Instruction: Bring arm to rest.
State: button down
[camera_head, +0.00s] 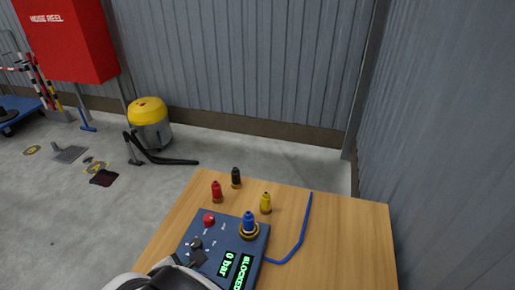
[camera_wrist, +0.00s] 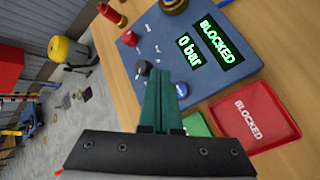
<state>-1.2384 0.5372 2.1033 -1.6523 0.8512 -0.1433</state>
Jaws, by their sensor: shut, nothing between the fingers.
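My gripper (camera_wrist: 160,75) is shut and empty. Its two teal fingers lie together over the near edge of the blue test panel (camera_head: 220,232), beside a blue button (camera_wrist: 182,89). In the head view my gripper shows at the bottom, partly cut off, at the panel's near left part. The panel's displays read "0 bar" and "BLOCKED". A blue plug (camera_head: 249,222) stands upright in a brass ring on the panel. I cannot tell whether the fingers touch the panel.
Red (camera_head: 216,192), black (camera_head: 236,178) and yellow (camera_head: 265,203) plugs stand on the wooden table (camera_head: 345,240). A blue hose (camera_head: 300,238) lies on its right. A red tray (camera_wrist: 285,125) marked "BLOCKED" and a green tray (camera_wrist: 194,124) sit near the panel. The table's right side is clear.

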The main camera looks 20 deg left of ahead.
jog(key=w+d+r+m+g+h, duration=0.1)
jog(key=d+r+m+g+h, duration=0.2)
jog(key=d+m, duration=0.6)
jog(key=w+d+r+m+g+h, duration=0.15)
jog(key=d+r+m, duration=0.3)
jog(key=d, duration=0.85)
jog(key=s+d+r+m+g, duration=0.2)
jog(key=s+d+m+g, duration=0.2)
jog(key=s+d+m, duration=0.7)
jog(key=s+a+m+y, duration=0.3)
jog(key=s+m+y, duration=0.2)
jog(key=m, duration=0.3)
jog(key=shift+s+a+r+g+y, duration=0.2)
jog(key=shift+s+r+g+y, duration=0.15)
jog(key=shift+s+r+g, duration=0.1)
jog(key=shift+m, duration=0.25)
